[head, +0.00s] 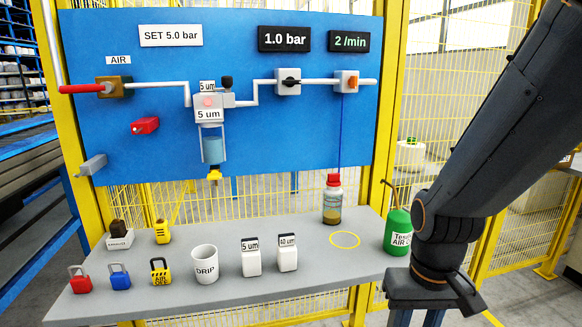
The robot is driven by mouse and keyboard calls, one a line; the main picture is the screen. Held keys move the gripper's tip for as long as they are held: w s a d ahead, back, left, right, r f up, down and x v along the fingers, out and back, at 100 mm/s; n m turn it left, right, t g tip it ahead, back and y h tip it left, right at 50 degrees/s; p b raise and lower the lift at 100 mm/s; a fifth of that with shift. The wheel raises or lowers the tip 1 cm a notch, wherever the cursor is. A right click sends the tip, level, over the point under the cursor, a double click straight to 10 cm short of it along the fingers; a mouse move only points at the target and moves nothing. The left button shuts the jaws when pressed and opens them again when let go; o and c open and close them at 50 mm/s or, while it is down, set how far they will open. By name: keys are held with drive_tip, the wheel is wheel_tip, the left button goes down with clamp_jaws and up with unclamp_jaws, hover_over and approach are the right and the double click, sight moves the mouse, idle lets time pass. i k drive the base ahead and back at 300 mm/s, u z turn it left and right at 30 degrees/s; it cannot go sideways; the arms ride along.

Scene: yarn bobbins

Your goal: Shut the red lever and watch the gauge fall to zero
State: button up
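The red lever (80,89) sits on the brass valve (114,87) under the AIR label, at the upper left of the blue board. Its handle points left, level and in line with the pipe. A black display (284,38) at the top of the board reads 1.0 bar. My gripper (418,317) is at the bottom right, beyond the table's right end and far from the lever. Its fingertips are cut off by the frame edge, so I cannot tell its opening.
The grey table (210,297) below the board holds padlocks, a DRIP cup (204,264), two white filter pieces and a red-capped bottle (332,200). A green can (397,231) stands at its right end. A red block (145,126) is on the board. Yellow mesh fencing stands behind.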

sight(107, 87)
drive_tip(key=u, duration=2.2)
drive_tip(key=k, duration=0.65)
drive_tip(key=u, duration=0.95)
drive_tip(key=i, duration=1.05)
drive_tip(key=z, duration=0.75)
drive_tip(key=i, duration=0.65)
drive_tip(key=z, duration=0.75)
